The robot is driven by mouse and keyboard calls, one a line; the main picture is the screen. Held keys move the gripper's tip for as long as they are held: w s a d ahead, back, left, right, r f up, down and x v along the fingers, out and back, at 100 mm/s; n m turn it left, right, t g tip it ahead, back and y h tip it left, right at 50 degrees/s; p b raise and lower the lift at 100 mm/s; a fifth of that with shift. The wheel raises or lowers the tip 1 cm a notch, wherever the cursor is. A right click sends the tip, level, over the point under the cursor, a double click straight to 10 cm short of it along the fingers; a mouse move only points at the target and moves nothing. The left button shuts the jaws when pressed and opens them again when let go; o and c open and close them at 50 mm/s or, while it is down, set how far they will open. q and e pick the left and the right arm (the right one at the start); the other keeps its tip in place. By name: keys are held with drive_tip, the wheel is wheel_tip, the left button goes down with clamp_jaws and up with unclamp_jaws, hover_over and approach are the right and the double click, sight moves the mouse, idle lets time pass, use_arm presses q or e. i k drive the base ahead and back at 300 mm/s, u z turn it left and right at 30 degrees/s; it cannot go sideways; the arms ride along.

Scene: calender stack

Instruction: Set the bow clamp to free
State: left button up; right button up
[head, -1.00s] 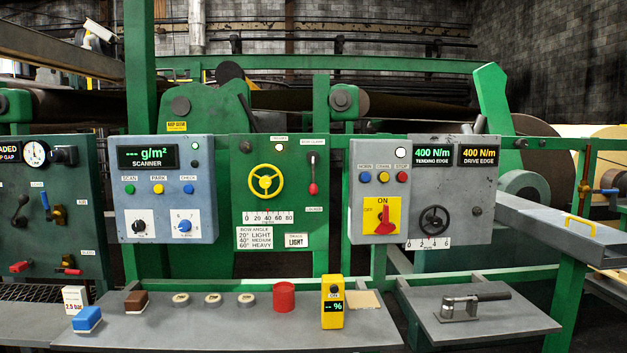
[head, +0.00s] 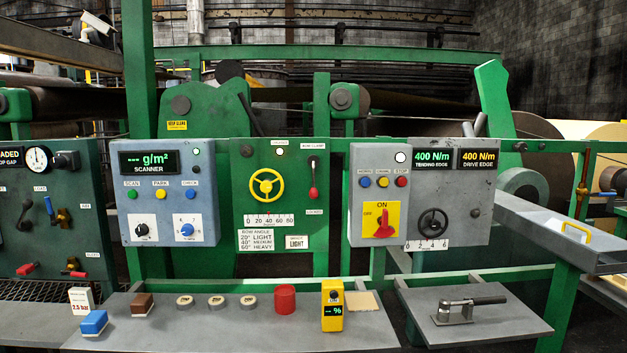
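The bow clamp lever (head: 313,178) is on the green middle panel (head: 290,236), to the right of the yellow handwheel (head: 266,185). It has a dark slotted plate and a red knob (head: 313,193) at its lower end, hanging down. A small label above it reads BOW CLAMP, and one below, small and hard to read, seems to say LOCKED. A round white lamp (head: 280,152) is at the top of the same panel. Neither of my grippers is in view.
The grey scanner panel (head: 168,258) and the tension panel (head: 480,235) flank the green one. The space before the lever looks clear.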

sight(314, 192)
drive_tip(key=u, duration=0.8)
drive_tip(key=i, duration=1.3)
drive_tip(key=z, duration=0.3)
